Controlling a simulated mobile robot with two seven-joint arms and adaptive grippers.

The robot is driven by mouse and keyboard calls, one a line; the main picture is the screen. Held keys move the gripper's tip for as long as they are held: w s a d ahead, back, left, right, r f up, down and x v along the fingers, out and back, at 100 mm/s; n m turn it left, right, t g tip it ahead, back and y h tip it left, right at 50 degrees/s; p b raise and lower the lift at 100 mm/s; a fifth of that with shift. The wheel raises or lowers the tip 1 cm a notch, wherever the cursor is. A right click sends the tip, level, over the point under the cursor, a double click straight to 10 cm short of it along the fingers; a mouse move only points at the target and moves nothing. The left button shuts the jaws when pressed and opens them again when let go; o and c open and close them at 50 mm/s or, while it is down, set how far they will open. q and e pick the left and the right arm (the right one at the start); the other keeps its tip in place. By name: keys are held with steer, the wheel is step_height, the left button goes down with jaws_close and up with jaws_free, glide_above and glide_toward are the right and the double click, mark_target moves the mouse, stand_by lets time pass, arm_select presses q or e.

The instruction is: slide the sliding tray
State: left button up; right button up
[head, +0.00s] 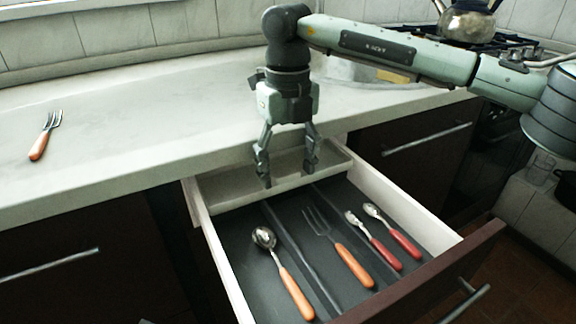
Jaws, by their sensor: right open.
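The sliding tray (228,191) is a shallow pale tray at the back of the open drawer, partly under the counter edge. My right gripper (288,176) points down at the tray with its two fingers apart. Its fingertips are at the tray's front edge; I cannot tell whether they touch it. The gripper and its fingers hide part of the tray. My left gripper is not in view.
The open drawer (222,255) has dark compartments. It holds an orange-handled spoon (283,273), an orange-handled fork (339,247) and two red-handled spoons (374,240) (393,231). Another fork (46,136) lies on the mostly clear counter (140,120). A kettle (466,22) stands behind.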

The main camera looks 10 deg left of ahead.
steer(key=shift+r, duration=0.15)
step_height(320, 180, up, 12)
stand_by(0.3)
